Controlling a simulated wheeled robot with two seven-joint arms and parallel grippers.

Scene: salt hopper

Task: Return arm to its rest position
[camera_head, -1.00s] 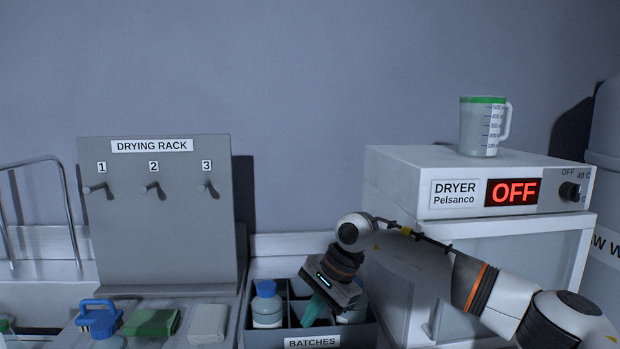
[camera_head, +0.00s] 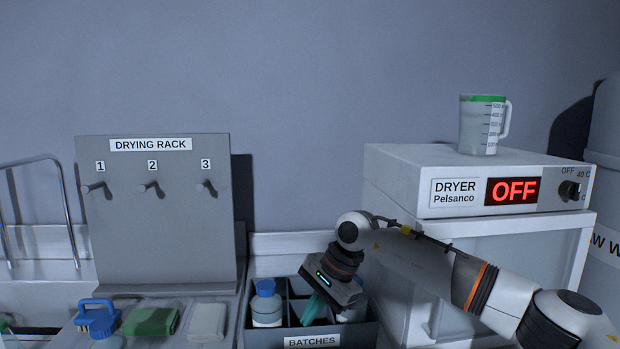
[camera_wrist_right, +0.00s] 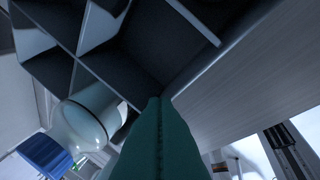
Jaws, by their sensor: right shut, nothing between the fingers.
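My right gripper (camera_head: 312,308) reaches down over the compartment box labelled BATCHES (camera_head: 362,338). Its teal fingers are shut with nothing between them. In the right wrist view the teal fingers (camera_wrist_right: 160,140) point into an empty-looking dark compartment of the box. A bottle with a blue cap (camera_head: 266,306) stands in the left compartment of the box. Another bottle is partly hidden behind my right gripper. My left gripper is not in view.
The white dryer (camera_head: 400,180) reads OFF and carries a measuring jug (camera_head: 480,128) with a green rim. The drying rack (camera_head: 150,240) has three bare pegs. A blue brush (camera_head: 97,318), a green cloth (camera_head: 150,322) and a pale cloth (camera_head: 207,322) lie in front of it.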

